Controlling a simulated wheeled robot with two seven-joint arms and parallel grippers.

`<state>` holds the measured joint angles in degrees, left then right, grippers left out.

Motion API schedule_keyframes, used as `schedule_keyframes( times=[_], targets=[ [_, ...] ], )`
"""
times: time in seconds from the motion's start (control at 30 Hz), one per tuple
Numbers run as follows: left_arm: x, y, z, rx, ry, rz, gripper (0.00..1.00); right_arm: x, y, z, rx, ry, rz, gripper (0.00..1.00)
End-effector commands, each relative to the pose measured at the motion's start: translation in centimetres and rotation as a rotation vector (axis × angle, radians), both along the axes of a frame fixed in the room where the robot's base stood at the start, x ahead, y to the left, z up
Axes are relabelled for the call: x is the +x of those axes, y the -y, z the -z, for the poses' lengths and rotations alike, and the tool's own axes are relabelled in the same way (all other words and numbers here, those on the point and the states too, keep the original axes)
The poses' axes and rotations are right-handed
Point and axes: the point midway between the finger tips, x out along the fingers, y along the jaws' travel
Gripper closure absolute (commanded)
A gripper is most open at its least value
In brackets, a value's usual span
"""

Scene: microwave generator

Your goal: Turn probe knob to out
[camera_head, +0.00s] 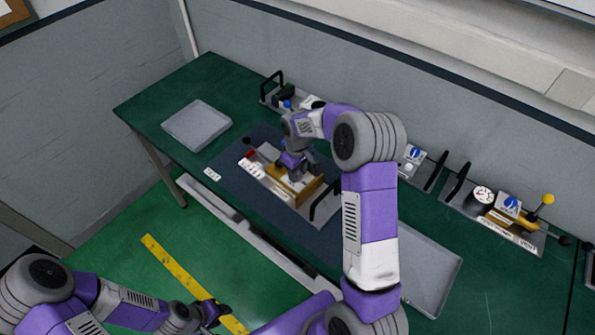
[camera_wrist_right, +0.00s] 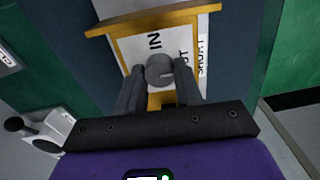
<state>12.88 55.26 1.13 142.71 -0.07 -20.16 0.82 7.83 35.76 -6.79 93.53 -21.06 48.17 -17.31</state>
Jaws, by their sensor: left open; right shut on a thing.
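The probe knob (camera_wrist_right: 159,68) is a round grey knob on a white plate framed by a yellow-brown box (camera_wrist_right: 150,24). The letters "IN" stand above it and a partly hidden label ending in "UT" is to its right. My right gripper (camera_wrist_right: 160,82) is shut on the knob, one finger on each side. In the head view my right gripper (camera_head: 297,163) is over the yellow-brown box, and its fingers and arm hide the knob. My left gripper (camera_head: 216,312) is open and empty at the lower left, away from the table.
The box stands on a panel on a dark mat (camera_head: 232,173) on the green table. A grey tray (camera_head: 197,125) lies to the left, another tray (camera_head: 430,270) to the right. Panels with a gauge (camera_head: 482,196) and a yellow-balled lever (camera_head: 547,199) stand along the back right.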

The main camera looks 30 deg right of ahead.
Motion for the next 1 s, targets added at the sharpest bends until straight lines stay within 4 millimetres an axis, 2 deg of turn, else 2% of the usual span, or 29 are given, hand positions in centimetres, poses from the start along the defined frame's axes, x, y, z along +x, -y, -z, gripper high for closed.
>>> schedule_keyframes(
  times=[0.17, 0.2, 0.33, 0.67, 0.77, 1.0],
  targets=[
    [0.0, 0.0, 0.0, 0.000, 0.000, 0.000, 0.57, 0.1, 0.1, -0.1, -0.001, 0.003, 0.001, 0.95],
    [0.0, 0.0, 0.0, 0.000, 0.000, 0.000, 0.57, 0.1, 0.1, -0.1, -0.001, 0.003, 0.001, 0.60],
    [0.0, 0.0, 0.0, 0.000, 0.000, 0.000, 0.57, 0.1, 0.1, -0.1, 0.000, 0.002, 0.000, 0.40],
    [0.0, 0.0, 0.0, 0.000, 0.000, 0.000, 0.57, 0.0, 0.0, -0.3, -0.001, 0.001, -0.001, 0.39],
    [0.0, 0.0, -0.1, 0.000, 0.000, 0.000, 0.57, 0.1, 0.1, -1.3, -0.001, 0.003, 0.000, 0.39],
    [0.0, 0.0, -0.2, 0.000, 0.000, 0.000, 0.57, 0.1, 0.0, -5.4, 0.000, 0.005, -0.001, 0.39]
  ],
)
